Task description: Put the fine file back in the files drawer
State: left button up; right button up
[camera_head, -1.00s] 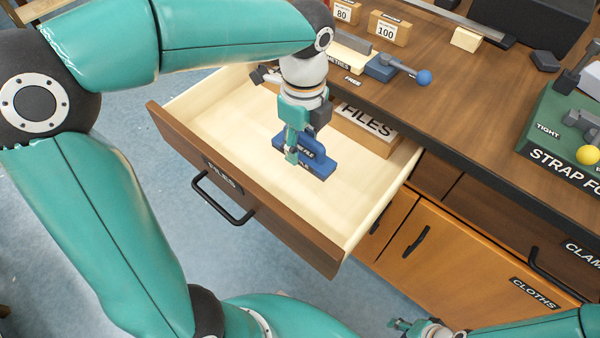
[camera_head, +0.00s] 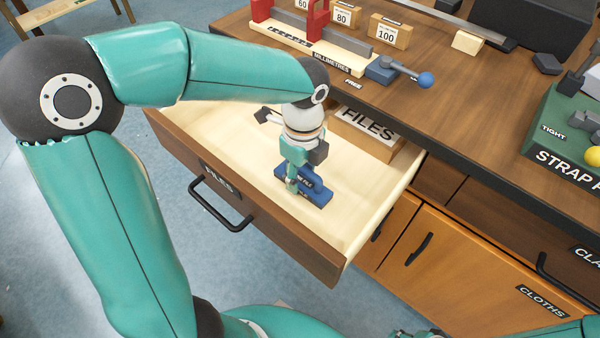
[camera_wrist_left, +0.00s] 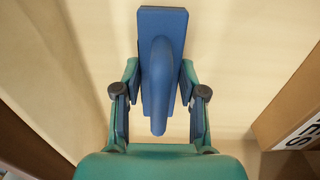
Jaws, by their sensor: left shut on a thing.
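The fine file is a blue block with a raised handle (camera_head: 315,193), inside the open files drawer (camera_head: 225,178). My left gripper (camera_head: 294,184) is shut on its handle, pointing down into the drawer. In the left wrist view the blue file (camera_wrist_left: 162,60) sits between the two fingers (camera_wrist_left: 158,105), over the pale drawer floor. The file looks low, at or close to the floor; I cannot tell whether it touches. My right gripper (camera_head: 415,334) barely shows at the bottom edge, and its jaws cannot be made out.
A wooden block labelled FILES (camera_head: 365,130) stands at the back of the drawer; it also shows in the left wrist view (camera_wrist_left: 298,120). The workbench top (camera_head: 450,90) with a millimetre-scale fixture (camera_head: 310,50) overhangs behind.

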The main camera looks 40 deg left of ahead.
pick_arm(q)
jog(key=o, duration=1.2)
jog(key=r+p, duration=0.1)
jog(key=r, duration=0.3)
jog(key=r+p, duration=0.1)
jog(key=r, duration=0.3)
jog(key=r+p, duration=0.1)
jog(key=r, duration=0.3)
jog(key=shift+w, duration=0.25)
jog(key=shift+s, duration=0.1)
